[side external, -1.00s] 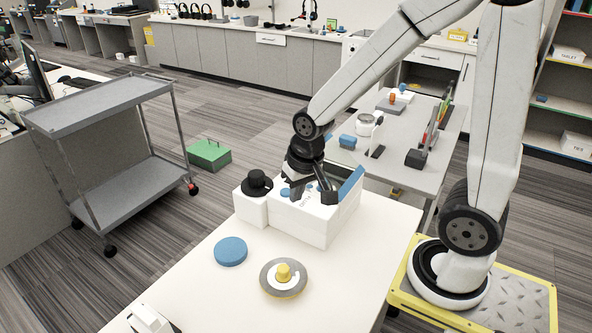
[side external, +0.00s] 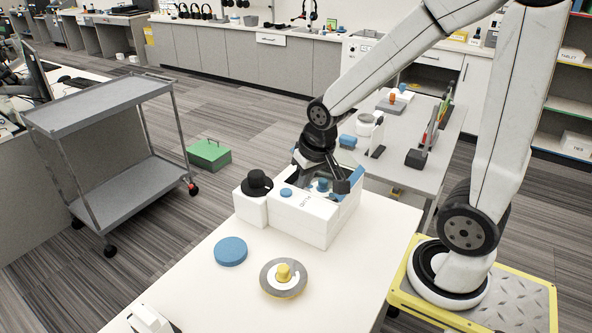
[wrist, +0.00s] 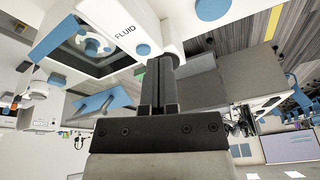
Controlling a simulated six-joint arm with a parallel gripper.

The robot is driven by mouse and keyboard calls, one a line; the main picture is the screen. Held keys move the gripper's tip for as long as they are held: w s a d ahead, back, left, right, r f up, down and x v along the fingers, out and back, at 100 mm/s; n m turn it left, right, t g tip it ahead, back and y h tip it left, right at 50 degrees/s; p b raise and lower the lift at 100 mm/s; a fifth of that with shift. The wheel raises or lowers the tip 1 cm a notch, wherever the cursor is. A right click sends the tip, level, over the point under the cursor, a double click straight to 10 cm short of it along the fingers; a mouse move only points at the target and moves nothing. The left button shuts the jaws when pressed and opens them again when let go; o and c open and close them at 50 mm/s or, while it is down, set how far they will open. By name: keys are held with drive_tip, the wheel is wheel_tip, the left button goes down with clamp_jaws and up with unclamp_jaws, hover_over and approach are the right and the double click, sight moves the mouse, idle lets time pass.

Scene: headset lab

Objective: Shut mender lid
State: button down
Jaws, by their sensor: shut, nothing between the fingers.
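The mender is a white box (side external: 305,218) on the near table, with lettering and a blue button on its front part; the wrist view shows it too, with the word FLUID (wrist: 126,38). Its top is open, and a blue knob-like part (side external: 322,184) shows inside. It also shows in the wrist view (wrist: 91,46). The blue lid (side external: 353,200) stands raised at the box's right side, partly hidden by my gripper. My gripper (side external: 342,187) is shut and empty, above the box near the lid. Its closed fingers (wrist: 158,88) show in the wrist view; I cannot tell whether they touch the lid.
A black-capped white block (side external: 254,205) adjoins the box's left. A blue disc (side external: 231,251) and a grey disc with a yellow knob (side external: 283,278) lie in front. A grey side table (side external: 398,170) with several items stands behind. The near table's right front is clear.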

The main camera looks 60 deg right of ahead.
drive_tip(key=d+r+m+h, duration=0.3)
drive_tip(key=d+r+m, duration=1)
drive_tip(key=d, duration=0.4)
drive_tip(key=shift+s+d+r, duration=0.3)
drive_tip(key=shift+d+r, duration=0.05)
drive_tip(key=shift+f, duration=0.1)
drive_tip(key=w+a+x, duration=0.1)
drive_tip(key=w+x, duration=0.1)
drive_tip(key=x, duration=1.1)
drive_tip(key=shift+w, duration=0.1)
drive_tip(key=shift+w, duration=0.1)
